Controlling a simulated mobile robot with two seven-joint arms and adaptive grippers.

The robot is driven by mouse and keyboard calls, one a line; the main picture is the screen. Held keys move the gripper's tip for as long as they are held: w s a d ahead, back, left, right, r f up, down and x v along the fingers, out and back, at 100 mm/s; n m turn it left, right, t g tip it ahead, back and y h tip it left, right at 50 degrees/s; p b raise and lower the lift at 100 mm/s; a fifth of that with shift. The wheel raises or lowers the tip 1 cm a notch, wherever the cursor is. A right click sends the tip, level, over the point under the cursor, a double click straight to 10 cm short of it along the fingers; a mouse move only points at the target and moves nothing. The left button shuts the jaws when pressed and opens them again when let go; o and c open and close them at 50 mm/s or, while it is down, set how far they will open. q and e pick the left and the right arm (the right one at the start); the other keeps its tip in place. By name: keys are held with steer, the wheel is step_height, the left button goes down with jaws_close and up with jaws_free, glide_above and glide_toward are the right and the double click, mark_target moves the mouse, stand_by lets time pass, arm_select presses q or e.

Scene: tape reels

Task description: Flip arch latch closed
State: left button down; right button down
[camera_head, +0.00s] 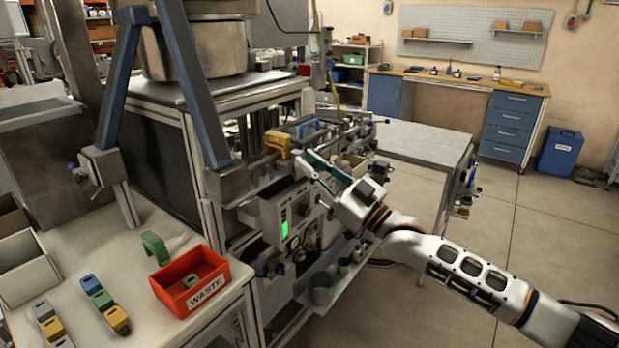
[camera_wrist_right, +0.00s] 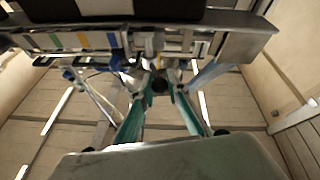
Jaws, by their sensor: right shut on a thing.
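My right gripper (camera_head: 312,157) reaches in from the right to the top front edge of the grey machine (camera_head: 283,208). In the right wrist view its two teal fingers (camera_wrist_right: 160,88) converge on a small dark round knob (camera_wrist_right: 160,77) at the machine's edge and are shut on it. In the head view the fingers and gripper body hide what is held. A yellow arch-shaped piece (camera_head: 278,140) sits on the machine's top just left of the fingertips. I cannot tell which part is the arch latch. My left gripper is not in view.
A red waste bin (camera_head: 203,283), a green arch piece (camera_head: 155,247) and several coloured pieces stand on the left table (camera_head: 150,325). A grey side bench (camera_head: 425,142) stands behind my right arm.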

steer(key=n+g+y+b, duration=0.1)
steer(key=b, duration=0.1)
steer(key=g+y+b, duration=0.1)
steer(key=b, duration=0.1)
steer(key=shift+w+d+n+g, duration=0.35)
steer(key=shift+d+n+g, duration=0.05)
arm_select(q)
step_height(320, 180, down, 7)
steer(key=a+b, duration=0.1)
steer(key=b, duration=0.2)
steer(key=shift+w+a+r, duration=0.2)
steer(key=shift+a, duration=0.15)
arm_select(e)
steer(key=g, duration=0.1)
steer(key=n+g+y, duration=0.1)
steer(key=n+g, duration=0.1)
steer(key=shift+w+d+r+g+y, duration=0.15)
steer(key=shift+w+d+g+y, duration=0.15)
steer(key=shift+w+d+g, duration=0.1)
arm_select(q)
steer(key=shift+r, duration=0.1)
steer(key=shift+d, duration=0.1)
arm_select(e)
steer(key=c, duration=2)
jaws_free()
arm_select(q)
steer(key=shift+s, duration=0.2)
arm_select(e)
steer(key=shift+o, duration=0.2)
